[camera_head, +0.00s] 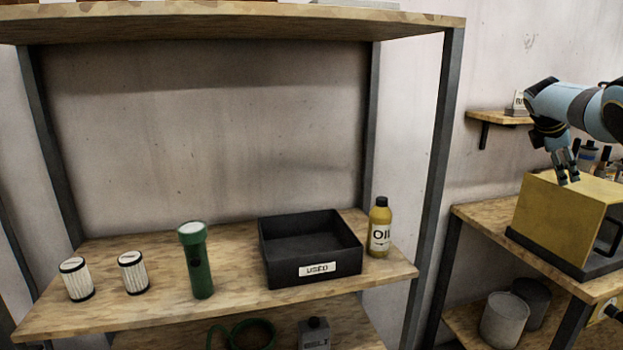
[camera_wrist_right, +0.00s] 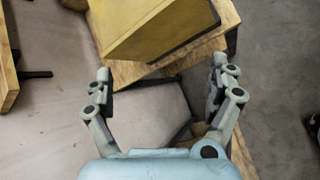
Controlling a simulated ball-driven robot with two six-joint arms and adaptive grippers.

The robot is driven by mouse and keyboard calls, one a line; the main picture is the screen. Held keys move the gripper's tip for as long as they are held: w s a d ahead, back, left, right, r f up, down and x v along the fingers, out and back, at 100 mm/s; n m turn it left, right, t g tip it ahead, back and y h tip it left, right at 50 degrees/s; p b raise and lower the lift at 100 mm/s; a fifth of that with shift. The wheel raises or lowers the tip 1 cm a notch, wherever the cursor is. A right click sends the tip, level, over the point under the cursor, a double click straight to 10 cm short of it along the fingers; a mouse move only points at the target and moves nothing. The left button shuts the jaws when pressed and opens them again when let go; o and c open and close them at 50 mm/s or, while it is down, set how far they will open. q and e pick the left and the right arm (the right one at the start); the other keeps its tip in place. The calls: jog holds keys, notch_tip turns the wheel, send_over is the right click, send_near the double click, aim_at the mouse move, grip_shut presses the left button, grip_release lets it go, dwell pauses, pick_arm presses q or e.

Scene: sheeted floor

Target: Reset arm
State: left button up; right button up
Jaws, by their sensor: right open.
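My right gripper (camera_head: 567,177) is at the upper right of the head view, above or in front of a yellow box (camera_head: 558,222) on the right-hand bench. In the right wrist view my right gripper (camera_wrist_right: 165,75) has its two fingers spread wide, with nothing between them. The yellow box (camera_wrist_right: 160,22) lies past the fingertips there, apart from them as far as I can tell. My left gripper does not show in either view.
A wooden shelf (camera_head: 110,318) holds two white filters (camera_head: 76,279), a green flashlight (camera_head: 197,262), a black tray (camera_head: 285,277) labelled USED and an oil bottle (camera_head: 380,230). A small wall shelf (camera_head: 490,117) and grey cans (camera_head: 503,320) are at the right.

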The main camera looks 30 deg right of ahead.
jog(key=s+f+m+t+h, duration=0.1)
jog(key=s+f+m+t, duration=0.25)
jog(key=s+f, duration=2.15)
jog(key=s+a+f+m+g+y, duration=0.15)
jog(key=s+a+f, duration=0.25)
jog(key=a+f, duration=0.95)
jog(key=s+a+f+m+y, duration=0.2)
jog(key=s+a+f+y, duration=0.15)
jog(key=a+f, duration=1.05)
jog(key=s+a+f+m+y, duration=0.1)
jog(key=a+f+y, duration=0.15)
jog(key=a, duration=1.35)
jog(key=s+a+f+y, duration=0.1)
jog(key=s+a+f, duration=0.15)
jog(key=a, duration=1.35)
notch_tip(320, 180, down, 22)
jog(key=b, duration=2.2)
jog(key=shift+s+a, duration=0.15)
jog(key=shift+a, duration=0.1)
